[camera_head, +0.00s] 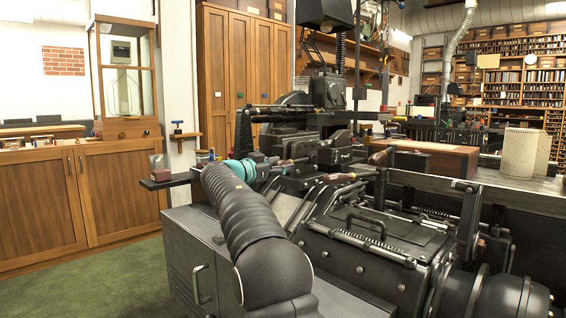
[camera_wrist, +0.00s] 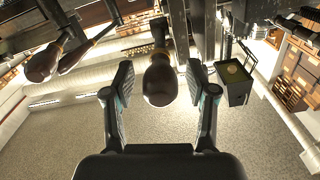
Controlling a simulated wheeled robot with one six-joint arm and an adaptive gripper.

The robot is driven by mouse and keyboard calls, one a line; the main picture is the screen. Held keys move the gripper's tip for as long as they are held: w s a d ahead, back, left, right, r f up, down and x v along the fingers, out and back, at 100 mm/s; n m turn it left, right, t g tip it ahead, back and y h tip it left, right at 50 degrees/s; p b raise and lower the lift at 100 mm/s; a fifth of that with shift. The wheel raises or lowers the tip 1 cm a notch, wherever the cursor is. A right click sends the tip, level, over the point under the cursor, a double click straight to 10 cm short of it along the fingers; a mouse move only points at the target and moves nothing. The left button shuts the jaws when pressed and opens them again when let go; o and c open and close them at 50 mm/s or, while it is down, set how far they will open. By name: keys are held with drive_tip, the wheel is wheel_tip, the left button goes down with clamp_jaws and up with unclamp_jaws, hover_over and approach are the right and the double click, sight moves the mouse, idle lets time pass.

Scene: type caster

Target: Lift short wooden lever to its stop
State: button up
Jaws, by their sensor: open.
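The short wooden lever shows in the wrist view as a dark brown rounded handle (camera_wrist: 159,82) on a short shaft. My gripper (camera_wrist: 160,78) is open, with one finger on each side of this handle. Gaps show between the handle and both pads, so it is not clamped. In the head view my gripper (camera_head: 277,164) is beside the dark casting machine, past the teal ring of my arm. The handle between my fingers cannot be made out clearly there.
Two other wooden handles, one rounder (camera_wrist: 42,64) and one slimmer (camera_wrist: 86,50), are left of my gripper in the wrist view. A small dark box (camera_wrist: 236,84) hangs to the right. The machine's black bed (camera_head: 385,235) fills the right foreground. Green floor (camera_head: 110,280) is open at left.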

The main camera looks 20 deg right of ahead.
drive_tip(key=shift+w+d, duration=0.25)
drive_tip(key=shift+d, duration=0.45)
